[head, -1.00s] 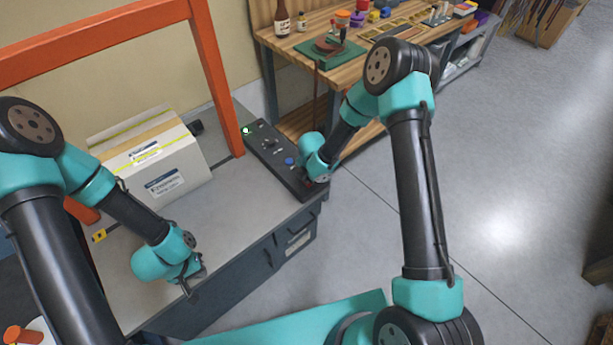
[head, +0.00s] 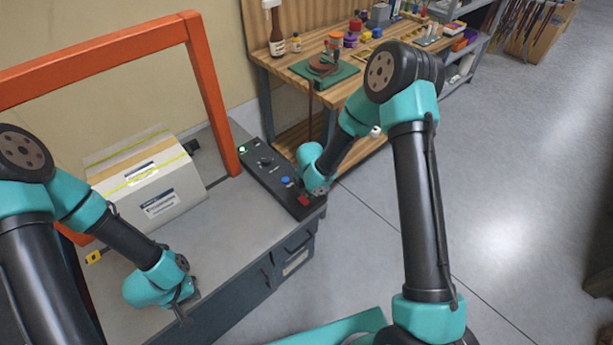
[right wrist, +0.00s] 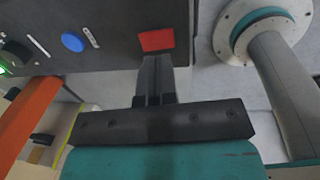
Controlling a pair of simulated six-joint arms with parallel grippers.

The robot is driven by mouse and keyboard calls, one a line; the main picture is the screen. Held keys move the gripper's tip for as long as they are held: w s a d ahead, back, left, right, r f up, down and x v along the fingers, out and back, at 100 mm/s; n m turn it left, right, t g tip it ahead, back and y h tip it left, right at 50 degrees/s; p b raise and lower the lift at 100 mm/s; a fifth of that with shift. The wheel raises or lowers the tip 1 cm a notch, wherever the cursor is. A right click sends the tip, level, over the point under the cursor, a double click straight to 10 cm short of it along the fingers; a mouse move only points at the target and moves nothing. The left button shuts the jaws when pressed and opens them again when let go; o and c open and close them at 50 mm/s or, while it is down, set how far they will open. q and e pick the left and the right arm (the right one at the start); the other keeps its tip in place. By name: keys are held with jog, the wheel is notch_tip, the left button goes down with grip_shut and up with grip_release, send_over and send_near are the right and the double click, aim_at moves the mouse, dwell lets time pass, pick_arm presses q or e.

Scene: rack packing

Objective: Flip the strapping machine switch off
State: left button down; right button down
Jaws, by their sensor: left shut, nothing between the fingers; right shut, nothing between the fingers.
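The strapping machine's dark control panel (head: 268,168) runs along the right edge of the machine. Its red switch (head: 304,200) is at the near end; it also shows in the right wrist view (right wrist: 156,40). A blue button (head: 286,180) and a lit green lamp (head: 242,149) sit further along. My right gripper (right wrist: 155,62) is shut and empty, its tips just short of the red switch in the wrist view; contact cannot be told. In the head view its fingers are mostly hidden by the wrist. My left gripper (head: 183,314) is shut and empty near the machine's front edge.
A strapped carton (head: 150,190) lies on the machine top under the orange frame (head: 208,95). A wooden workbench (head: 330,90) with bottles and tools stands behind.

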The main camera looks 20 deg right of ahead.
notch_tip(320, 180, up, 10)
jog(key=s, duration=0.1)
jog(key=shift+d, duration=0.25)
dwell(0.5)
